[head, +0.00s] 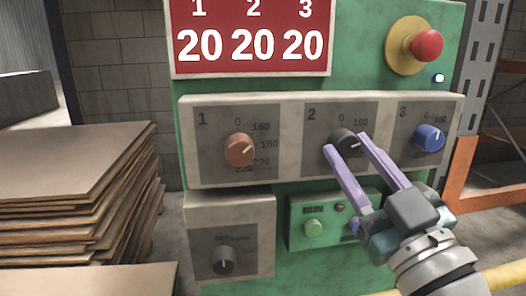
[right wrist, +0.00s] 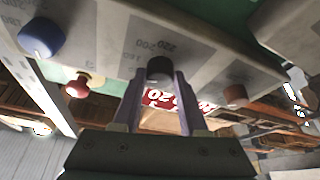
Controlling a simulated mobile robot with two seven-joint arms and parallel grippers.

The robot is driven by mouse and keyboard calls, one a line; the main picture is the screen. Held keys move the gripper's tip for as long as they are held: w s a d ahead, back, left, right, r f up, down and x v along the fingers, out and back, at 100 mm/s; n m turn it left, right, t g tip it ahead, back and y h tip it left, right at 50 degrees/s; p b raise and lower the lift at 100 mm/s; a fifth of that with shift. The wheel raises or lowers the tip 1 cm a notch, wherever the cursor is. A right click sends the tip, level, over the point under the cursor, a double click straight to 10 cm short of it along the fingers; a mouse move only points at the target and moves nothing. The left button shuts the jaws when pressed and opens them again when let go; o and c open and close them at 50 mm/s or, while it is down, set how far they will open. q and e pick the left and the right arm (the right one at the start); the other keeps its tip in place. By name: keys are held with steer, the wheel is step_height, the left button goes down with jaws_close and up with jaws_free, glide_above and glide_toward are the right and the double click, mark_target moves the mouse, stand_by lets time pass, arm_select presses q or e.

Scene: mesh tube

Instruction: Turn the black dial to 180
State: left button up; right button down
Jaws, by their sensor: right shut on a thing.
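The black dial (head: 345,140) sits in the middle of the three-dial panel, under the number 2. Its white pointer line points to the right and slightly up; the scale marks by it are partly covered by my fingers. My right gripper (head: 346,142) has its two purple fingers on either side of the dial and is shut on it. The dial also shows in the right wrist view (right wrist: 159,69), between the fingertips of my right gripper (right wrist: 159,76). The red display (head: 250,40) reads 20 under 1, 2 and 3. My left gripper is not in view.
A brown dial (head: 239,149) is to the left and a blue dial (head: 428,137) to the right. A red emergency button (head: 426,44) is above. Stacked boards (head: 75,190) stand at the left.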

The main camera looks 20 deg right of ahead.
steer(key=shift+a+f+m+h, duration=0.1)
steer(key=shift+m+h, duration=1.2)
steer(key=shift+m, duration=1.3)
steer(key=shift+c, duration=2.2)
jaws_free()
steer(key=v, duration=1)
steer(key=shift+b, duration=0.45)
steer(key=shift+a+r, duration=0.1)
steer(key=shift+r, duration=0.1)
